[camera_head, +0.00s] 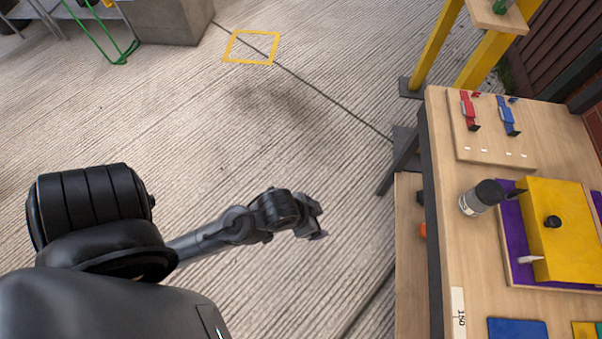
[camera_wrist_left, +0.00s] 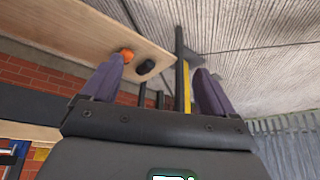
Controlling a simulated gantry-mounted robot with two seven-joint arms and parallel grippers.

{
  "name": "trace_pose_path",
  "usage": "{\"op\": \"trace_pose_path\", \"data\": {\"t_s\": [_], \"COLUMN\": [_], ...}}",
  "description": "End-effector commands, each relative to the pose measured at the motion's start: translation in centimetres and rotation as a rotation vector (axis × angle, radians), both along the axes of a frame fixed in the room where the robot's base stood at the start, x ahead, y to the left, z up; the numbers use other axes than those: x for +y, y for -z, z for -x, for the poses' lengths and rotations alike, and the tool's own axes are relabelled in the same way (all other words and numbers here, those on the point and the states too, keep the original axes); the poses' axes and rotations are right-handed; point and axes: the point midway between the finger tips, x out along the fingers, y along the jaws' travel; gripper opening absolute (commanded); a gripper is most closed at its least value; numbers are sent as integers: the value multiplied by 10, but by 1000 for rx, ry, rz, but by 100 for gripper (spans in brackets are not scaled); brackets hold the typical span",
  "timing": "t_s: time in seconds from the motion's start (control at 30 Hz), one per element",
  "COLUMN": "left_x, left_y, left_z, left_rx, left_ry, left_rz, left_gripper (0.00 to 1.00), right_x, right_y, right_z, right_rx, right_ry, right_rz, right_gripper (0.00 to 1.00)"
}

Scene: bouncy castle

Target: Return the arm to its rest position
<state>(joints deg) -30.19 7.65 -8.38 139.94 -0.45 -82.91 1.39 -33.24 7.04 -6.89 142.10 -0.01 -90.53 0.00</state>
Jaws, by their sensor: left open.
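My left arm comes in from the lower left in the head view. My left gripper (camera_head: 318,222) is over the concrete floor, left of the workbench and apart from it. In the left wrist view its two purple-grey fingers (camera_wrist_left: 158,90) are spread apart with nothing held between them. My right gripper is in neither view.
The wooden workbench (camera_head: 445,250) stands at the right. It bears a yellow box (camera_head: 562,235), a dark-capped bottle (camera_head: 480,197) and a board (camera_head: 480,150) with red and blue clamps. A yellow floor square (camera_head: 251,61) lies at the top. Open floor surrounds the gripper.

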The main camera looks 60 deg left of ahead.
Motion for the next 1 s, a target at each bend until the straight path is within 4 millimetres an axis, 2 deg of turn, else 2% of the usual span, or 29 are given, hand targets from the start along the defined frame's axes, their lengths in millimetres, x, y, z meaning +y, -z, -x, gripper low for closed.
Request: {"op": "trace_pose_path", "data": {"t_s": [0.03,0.1,0.2,0.5,0.63,0.77,0.87,1.0], "left_x": [5,10,13,13,13,13,13,13], "left_y": [3,5,7,6,0,-16,-36,-75], "left_z": [15,28,38,39,38,38,38,38], "left_rx": [53,104,140,144,144,143,143,144], "left_ry": [-8,-15,-18,-18,-18,-18,-18,-18], "left_rz": [-9,-19,-26,-26,-26,-26,-26,-26], "left_gripper": [88,88,88,88,88,88,88,88], "right_x": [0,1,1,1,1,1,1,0], "right_y": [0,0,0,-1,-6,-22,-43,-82], "right_z": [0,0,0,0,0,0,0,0], "right_rx": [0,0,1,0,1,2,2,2], "right_ry": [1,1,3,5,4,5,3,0], "right_rz": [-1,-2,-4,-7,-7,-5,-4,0], "right_gripper": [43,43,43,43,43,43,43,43]}}
